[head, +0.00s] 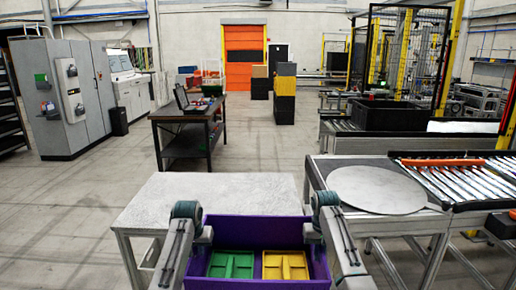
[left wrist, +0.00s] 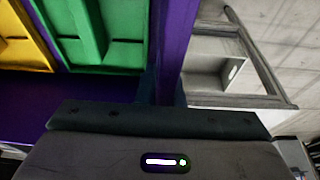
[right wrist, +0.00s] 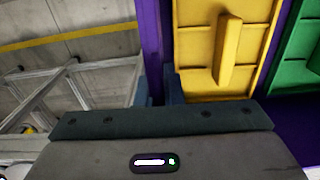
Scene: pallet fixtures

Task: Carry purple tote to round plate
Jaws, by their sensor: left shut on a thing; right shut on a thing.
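The purple tote (head: 258,229) is at the bottom middle of the head view, in front of the grey table. It holds a green tray (head: 231,265) and a yellow tray (head: 285,266) side by side. My left gripper (head: 203,238) is shut on the tote's left wall, which also shows in the left wrist view (left wrist: 174,45). My right gripper (head: 312,234) is shut on its right wall, seen in the right wrist view (right wrist: 153,50). The fingertips are mostly hidden. The round plate (head: 376,189) lies flat and bare on a bench to the right, beside the roller conveyor.
The grey table (head: 225,188) has a bare top just beyond the tote. The roller conveyor (head: 466,180) with an orange bar adjoins the plate's bench. A dark workbench (head: 188,125) and stacked boxes (head: 285,95) stand farther back. Open floor lies between them and the table.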

